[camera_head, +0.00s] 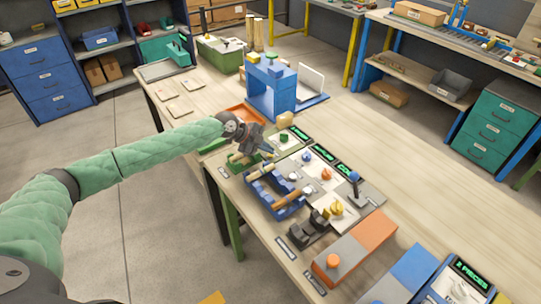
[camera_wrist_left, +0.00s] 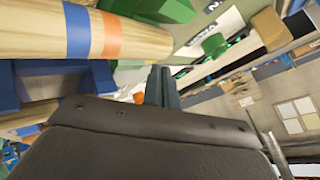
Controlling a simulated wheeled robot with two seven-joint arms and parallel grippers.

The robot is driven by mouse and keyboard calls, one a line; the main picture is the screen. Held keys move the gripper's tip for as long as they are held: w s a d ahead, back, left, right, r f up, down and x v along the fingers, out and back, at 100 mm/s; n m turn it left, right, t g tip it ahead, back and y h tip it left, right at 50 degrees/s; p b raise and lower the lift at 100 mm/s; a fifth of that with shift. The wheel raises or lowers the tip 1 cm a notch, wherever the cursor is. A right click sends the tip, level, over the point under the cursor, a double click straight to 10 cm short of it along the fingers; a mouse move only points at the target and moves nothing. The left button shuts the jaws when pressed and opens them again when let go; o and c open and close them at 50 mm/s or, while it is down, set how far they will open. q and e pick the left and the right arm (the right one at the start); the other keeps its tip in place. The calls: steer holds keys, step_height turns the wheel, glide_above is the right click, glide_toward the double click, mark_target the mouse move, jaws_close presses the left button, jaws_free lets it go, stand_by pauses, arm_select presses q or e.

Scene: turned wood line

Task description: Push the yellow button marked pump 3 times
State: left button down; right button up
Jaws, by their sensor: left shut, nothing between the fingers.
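My left gripper (camera_head: 268,152) is shut and empty, above the far-left end of the panel row, well apart from the yellow button. Its closed fingers (camera_wrist_left: 165,86) also show in the left wrist view, where I cannot make out the yellow button. My right gripper is not in view.
A blue rack (camera_head: 277,204) with wooden pieces stands just in front of the panels. An orange button (camera_head: 326,174), a white button (camera_head: 308,190) and a black-handled lever (camera_head: 354,184) are near the yellow one. A blue frame (camera_head: 270,92) rises behind my gripper.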

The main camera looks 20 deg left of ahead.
arm_select(q)
steer(key=shift+f+b, duration=0.45)
stand_by(0.6)
steer(key=shift+r, duration=0.85)
steer(key=shift+r+p, duration=0.95)
steer(key=shift+r, duration=1.55)
stand_by(0.4)
